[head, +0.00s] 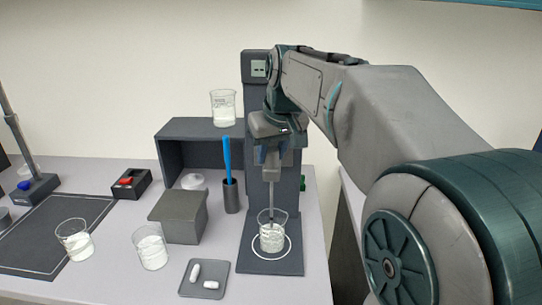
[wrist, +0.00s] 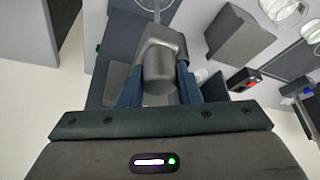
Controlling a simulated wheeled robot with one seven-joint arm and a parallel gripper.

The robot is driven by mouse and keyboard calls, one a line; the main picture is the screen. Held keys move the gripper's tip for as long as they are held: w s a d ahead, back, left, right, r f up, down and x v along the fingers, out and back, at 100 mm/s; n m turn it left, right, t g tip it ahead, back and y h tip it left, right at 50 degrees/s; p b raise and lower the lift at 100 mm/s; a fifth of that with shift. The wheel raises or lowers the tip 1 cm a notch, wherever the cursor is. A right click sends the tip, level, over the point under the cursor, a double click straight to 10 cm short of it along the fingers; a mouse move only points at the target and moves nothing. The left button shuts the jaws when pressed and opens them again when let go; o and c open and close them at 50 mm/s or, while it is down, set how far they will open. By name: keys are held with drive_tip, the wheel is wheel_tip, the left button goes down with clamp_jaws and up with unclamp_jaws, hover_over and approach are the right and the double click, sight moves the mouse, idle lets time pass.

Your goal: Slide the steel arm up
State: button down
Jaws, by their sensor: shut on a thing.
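The steel arm (wrist: 163,62) shows in the wrist view as a grey, rounded metal block between my two blue fingers. My gripper (wrist: 157,90) is shut on it. In the head view my gripper (head: 272,154) is at the front of the dark upright stand (head: 256,92) and hides most of the steel arm. A thin metal rod (head: 271,195) hangs straight down below my gripper. Its lower end is inside a glass beaker (head: 272,238) with white contents, which stands within a white ring on the stand's base (head: 258,264).
Left of the stand are a dark shelf (head: 190,128) with a beaker (head: 223,108) on top, a holder (head: 232,196) with a blue stick and a grey block (head: 180,216). Two beakers (head: 150,247) (head: 75,240) and a small tray (head: 216,266) with white pieces are in front.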

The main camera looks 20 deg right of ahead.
wheel_tip(320, 180, up, 13)
drive_tip(key=p, duration=0.8)
drive_tip(key=shift+r, duration=0.25)
drive_tip(key=c, duration=1.1)
unclamp_jaws()
drive_tip(key=shift+o, duration=0.2)
drive_tip(key=a+v, duration=0.1)
drive_tip(key=v, duration=1.2)
drive_tip(key=shift+d+r+p, duration=0.3)
drive_tip(key=shift+d+r, duration=0.05)
drive_tip(key=shift+d, duration=0.15)
drive_tip(key=shift+s, duration=0.1)
